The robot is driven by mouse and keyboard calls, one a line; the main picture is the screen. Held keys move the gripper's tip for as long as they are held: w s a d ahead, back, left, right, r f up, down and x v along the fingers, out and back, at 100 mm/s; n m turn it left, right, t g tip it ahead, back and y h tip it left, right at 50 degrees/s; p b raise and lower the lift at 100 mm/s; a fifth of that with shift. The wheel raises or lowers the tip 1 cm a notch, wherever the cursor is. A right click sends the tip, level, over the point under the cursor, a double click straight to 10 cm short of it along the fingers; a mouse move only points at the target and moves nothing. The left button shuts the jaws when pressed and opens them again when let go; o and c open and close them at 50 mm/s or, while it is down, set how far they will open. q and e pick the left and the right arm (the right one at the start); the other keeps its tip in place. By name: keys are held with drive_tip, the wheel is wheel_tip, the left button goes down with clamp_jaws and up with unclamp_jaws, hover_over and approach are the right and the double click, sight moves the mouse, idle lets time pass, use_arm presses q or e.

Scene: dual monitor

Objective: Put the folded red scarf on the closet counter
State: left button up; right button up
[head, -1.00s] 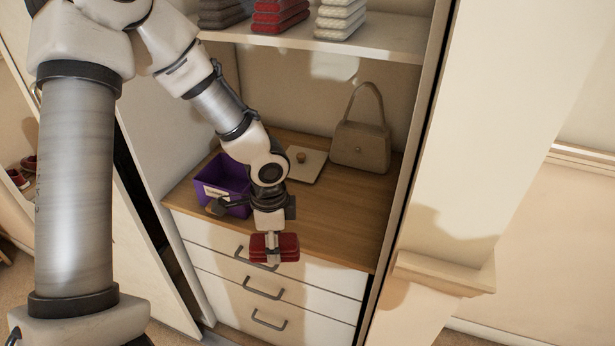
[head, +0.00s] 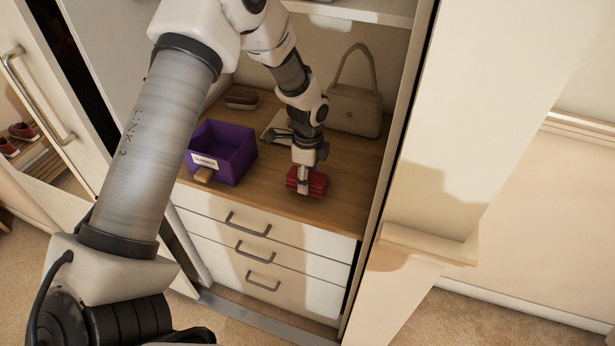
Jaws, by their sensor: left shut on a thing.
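In the head view, my left gripper (head: 303,188) is shut on the folded red scarf (head: 316,186). The scarf is over the front part of the wooden closet counter (head: 345,205), right of the middle. I cannot tell whether it touches the wood or hangs just above it. The gripper's fingers cover part of the scarf. My right gripper is out of view.
A purple bin (head: 228,150) with a label stands left on the counter. A beige handbag (head: 355,108) stands at the back right, and a brush-like object (head: 241,99) lies at the back left. Drawers (head: 250,245) are below. The closet's right side panel (head: 392,140) is close by.

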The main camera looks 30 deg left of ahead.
use_arm(q)
drive_tip(key=shift+f, duration=0.6)
drive_tip(key=shift+w+a+f, duration=0.1)
drive_tip(key=shift+w+f, duration=0.05)
drive_tip(key=shift+f, duration=0.05)
drive_tip(key=shift+f, duration=0.15)
drive_tip(key=o, duration=1.2)
drive_tip(key=shift+c, duration=0.2)
wheel_tip(320, 180, up, 12)
drive_tip(key=shift+r+b, duration=0.25)
drive_tip(key=shift+b, duration=0.25)
